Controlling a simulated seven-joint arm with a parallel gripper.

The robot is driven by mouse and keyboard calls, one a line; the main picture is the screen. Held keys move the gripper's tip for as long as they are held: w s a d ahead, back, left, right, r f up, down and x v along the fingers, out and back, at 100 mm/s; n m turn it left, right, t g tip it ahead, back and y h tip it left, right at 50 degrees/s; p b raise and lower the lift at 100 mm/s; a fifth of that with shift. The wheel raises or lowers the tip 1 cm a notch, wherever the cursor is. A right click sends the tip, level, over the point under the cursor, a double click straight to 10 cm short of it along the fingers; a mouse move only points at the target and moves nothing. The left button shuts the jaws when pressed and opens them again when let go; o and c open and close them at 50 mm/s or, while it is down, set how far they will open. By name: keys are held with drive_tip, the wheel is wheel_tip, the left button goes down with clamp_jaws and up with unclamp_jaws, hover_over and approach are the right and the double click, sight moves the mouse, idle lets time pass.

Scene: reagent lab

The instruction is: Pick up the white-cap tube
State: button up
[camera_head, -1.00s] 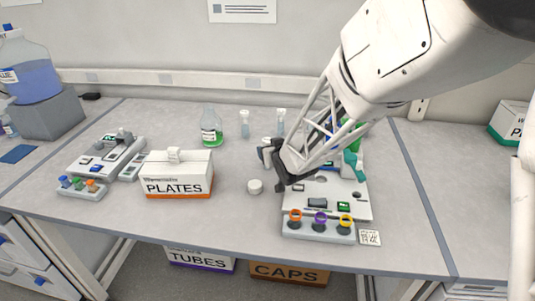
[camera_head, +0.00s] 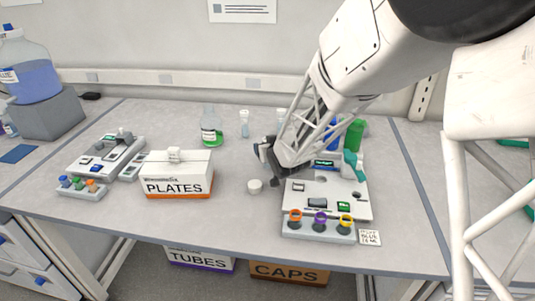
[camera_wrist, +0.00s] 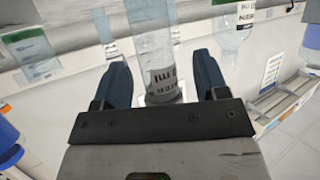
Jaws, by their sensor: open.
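Two slim clear tubes with white caps stand toward the back of the bench in the head view: one in plain sight (camera_head: 244,123), the other (camera_head: 281,118) partly covered by my arm. My gripper (camera_head: 264,164) is tilted over the bench in front of them, left of the white rack. In the wrist view, its two dark blue fingers (camera_wrist: 160,72) are apart. A clear labelled vessel (camera_wrist: 157,58) shows between them, with gaps on both sides.
A bottle with green liquid (camera_head: 211,130) and a PLATES box (camera_head: 178,177) stand to the left. A white cap-like piece (camera_head: 255,186) lies in front of my gripper. The rack with orange, purple and yellow rings (camera_head: 319,226) is at right. Bench between box and rack is mostly clear.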

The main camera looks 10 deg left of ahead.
drive_tip(key=shift+c, duration=0.2)
drive_tip(key=c, duration=1)
drive_tip(key=shift+o, duration=0.2)
drive_tip(key=shift+r, duration=0.15)
drive_tip(key=shift+r, duration=4.85)
